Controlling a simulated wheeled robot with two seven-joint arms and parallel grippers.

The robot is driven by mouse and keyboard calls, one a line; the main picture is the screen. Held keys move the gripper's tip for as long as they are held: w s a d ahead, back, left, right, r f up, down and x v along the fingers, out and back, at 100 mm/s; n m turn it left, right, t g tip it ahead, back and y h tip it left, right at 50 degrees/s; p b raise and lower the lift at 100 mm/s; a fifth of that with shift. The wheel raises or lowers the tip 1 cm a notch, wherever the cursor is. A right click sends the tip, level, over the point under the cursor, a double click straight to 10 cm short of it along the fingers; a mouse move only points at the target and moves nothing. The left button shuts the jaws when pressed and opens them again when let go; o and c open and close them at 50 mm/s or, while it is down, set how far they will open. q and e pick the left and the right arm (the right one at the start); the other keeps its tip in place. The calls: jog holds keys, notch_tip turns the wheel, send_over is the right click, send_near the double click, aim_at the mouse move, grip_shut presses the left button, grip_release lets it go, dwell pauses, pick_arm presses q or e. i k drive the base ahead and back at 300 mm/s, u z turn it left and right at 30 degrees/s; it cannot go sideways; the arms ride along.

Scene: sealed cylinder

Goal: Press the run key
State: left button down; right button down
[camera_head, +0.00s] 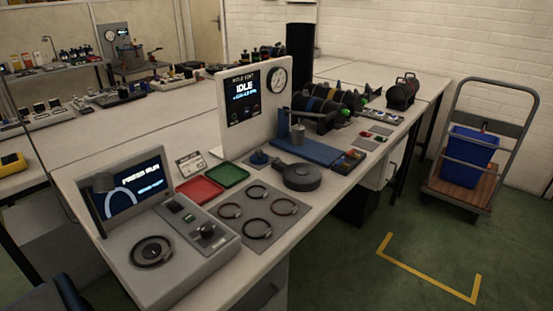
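A grey console (190,266) stands at the near left end of the bench. Its tilted screen (134,196) appears to read "PRESS RUN", with a smaller blue line below. The console's right strip carries a small lit green key (189,217), with a round knob (174,206) behind it and a dark control (208,232) in front. Any label on the green key is too small to read. A ring (151,251) lies on the console's round seat. Neither of my grippers is in view.
Right of the console lie a grey mat (262,195) with several rings, a red tray (199,190) and a green tray (230,174). An upright panel (214,98) reads "IDLE" beside a dial. A cart with a blue bin (468,157) stands on the floor at right.

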aim_at(189, 218)
jog(key=z, duration=1.25)
jog(key=k, duration=0.9)
jog(key=u, duration=0.7)
jog(key=i, duration=0.55)
